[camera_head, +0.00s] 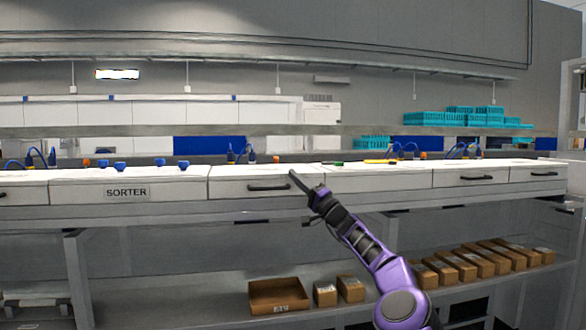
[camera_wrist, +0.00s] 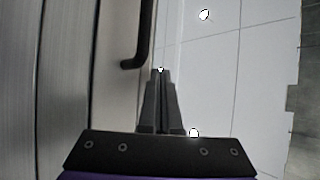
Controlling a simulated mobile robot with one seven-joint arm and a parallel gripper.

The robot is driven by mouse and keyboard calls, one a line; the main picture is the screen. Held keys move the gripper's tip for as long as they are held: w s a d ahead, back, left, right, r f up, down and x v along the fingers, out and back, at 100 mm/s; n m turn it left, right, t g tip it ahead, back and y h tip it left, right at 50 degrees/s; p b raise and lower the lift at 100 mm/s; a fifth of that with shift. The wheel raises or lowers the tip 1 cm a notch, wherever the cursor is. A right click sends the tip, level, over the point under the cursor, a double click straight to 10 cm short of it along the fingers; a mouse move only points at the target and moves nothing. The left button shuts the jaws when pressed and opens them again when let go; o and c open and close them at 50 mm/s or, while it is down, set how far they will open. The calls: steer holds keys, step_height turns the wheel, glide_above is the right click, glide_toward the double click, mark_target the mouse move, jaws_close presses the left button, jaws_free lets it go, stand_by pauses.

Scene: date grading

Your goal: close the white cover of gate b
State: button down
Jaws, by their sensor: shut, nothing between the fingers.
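A row of white-fronted panels runs along the bench; one carries the label SORTER (camera_head: 127,192). No marking for gate b is readable, so I cannot tell which part is its white cover. My gripper (camera_head: 292,174) is shut and empty, in front of the bench near the right end of a white panel (camera_head: 240,183) with a dark handle (camera_head: 268,187). In the wrist view the closed fingertips (camera_wrist: 160,72) lie just right of a dark bar handle (camera_wrist: 142,38). White tile-like surfaces show to their right.
Blue knobs (camera_head: 120,166) and a green tool (camera_head: 332,164) lie on the benchtop. Turquoise crates (camera_head: 440,118) stand on the shelf above. An open cardboard box (camera_head: 262,306) and several closed cartons (camera_head: 462,267) are on the lower shelf. Another handled panel (camera_head: 450,183) is at right.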

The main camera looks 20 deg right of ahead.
mark_target(295, 193)
steer(key=shift+w+f+n+y, duration=0.1)
steer(key=shift+f+n+y, duration=0.35)
steer(key=shift+f, duration=0.4)
steer(key=shift+w+f+n+y, duration=0.1)
steer(key=shift+f+n+y, duration=0.3)
steer(key=shift+f, duration=0.4)
steer(key=shift+f+y, duration=0.25)
steer(key=shift+f, duration=0.3)
steer(key=shift+a+f, duration=0.15)
steer(key=shift+f, duration=0.15)
steer(key=shift+b+v, duration=0.4)
steer(key=shift+v, duration=0.7)
steer(key=r+v, duration=0.1)
steer(key=v, duration=1.3)
steer(key=shift+s+d+f, duration=0.2)
steer(key=shift+s+d, duration=0.2)
steer(key=shift+s, duration=0.1)
